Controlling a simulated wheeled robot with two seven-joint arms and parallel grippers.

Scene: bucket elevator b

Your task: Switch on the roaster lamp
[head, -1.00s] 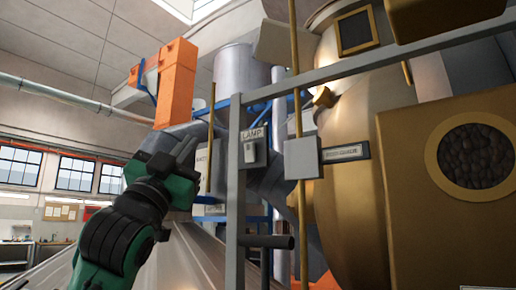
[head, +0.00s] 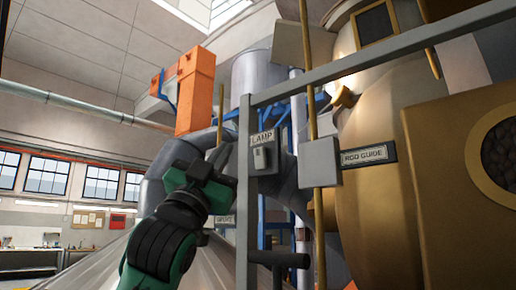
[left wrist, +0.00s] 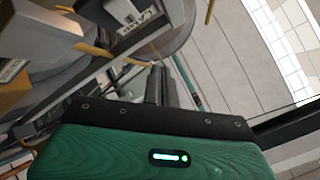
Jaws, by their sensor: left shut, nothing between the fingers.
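The lamp switch (head: 261,159) is a small pale rocker on a grey box, under a plate reading LAMP (head: 262,138). The box is fixed to a grey upright post of the frame beside the brass roaster (head: 370,200). My left gripper (head: 222,157), green and black, is just left of the switch in the head view, with its fingers pointing up and right. Its fingers are shut and empty. A gap to the switch shows in the picture; contact cannot be seen. The shut fingers also show in the left wrist view (left wrist: 161,84). My right gripper is out of view.
A grey bar (head: 380,58) crosses above the switch and a dark stub (head: 280,258) sticks out below it. A brass rod (head: 311,90) passes through a grey block (head: 320,162) by the ROD GUIDE label (head: 368,156). An orange housing (head: 195,90) stands behind.

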